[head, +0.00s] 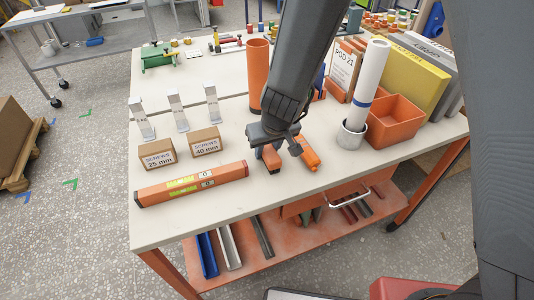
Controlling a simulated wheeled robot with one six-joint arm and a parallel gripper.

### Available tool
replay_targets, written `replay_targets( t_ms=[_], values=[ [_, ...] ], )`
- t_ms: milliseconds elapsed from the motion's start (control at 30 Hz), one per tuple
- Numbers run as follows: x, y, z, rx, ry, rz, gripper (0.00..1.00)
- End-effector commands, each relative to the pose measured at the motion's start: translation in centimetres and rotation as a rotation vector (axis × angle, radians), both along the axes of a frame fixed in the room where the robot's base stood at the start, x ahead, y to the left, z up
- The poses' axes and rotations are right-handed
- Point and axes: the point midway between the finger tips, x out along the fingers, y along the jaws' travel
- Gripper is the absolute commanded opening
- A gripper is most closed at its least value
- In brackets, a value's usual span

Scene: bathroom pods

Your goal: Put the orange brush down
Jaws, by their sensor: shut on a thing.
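My gripper (279,146) is low over the front middle of the workbench, pointing down. It is shut on the orange brush (307,153), whose orange end sticks out to the right of the jaws. Another orange piece (270,158) shows at the left jaw; I cannot tell whether it is part of the same brush. The jaws and arm hide the middle of the brush and its bristles. I cannot tell whether the brush touches the bench top.
An orange spirit level (192,184) and screw boxes (206,142) lie left. An orange cylinder (258,75) stands behind. The bench top (240,210) is clear in front.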

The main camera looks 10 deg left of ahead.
Motion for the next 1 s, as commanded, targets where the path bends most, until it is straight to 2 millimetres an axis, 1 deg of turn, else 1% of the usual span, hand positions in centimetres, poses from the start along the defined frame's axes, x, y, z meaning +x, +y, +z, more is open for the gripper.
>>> replay_targets(
  t_ms=[267, 700, 733, 800, 833, 1000],
  values=[
    [0.0, 0.0, 0.0, 0.001, -0.001, 0.0, 0.0],
    [0.0, 0.0, -1.3, -0.001, 0.002, 0.001, 0.0],
    [-0.1, 0.0, -1.3, -0.002, 0.002, 0.001, 0.36],
    [-0.1, -0.1, -1.4, -0.003, 0.004, 0.001, 0.48],
    [-0.2, -0.1, -1.4, -0.003, 0.005, 0.001, 0.49],
    [-0.2, -0.1, -1.3, -0.004, 0.006, 0.001, 0.49]
  ],
)
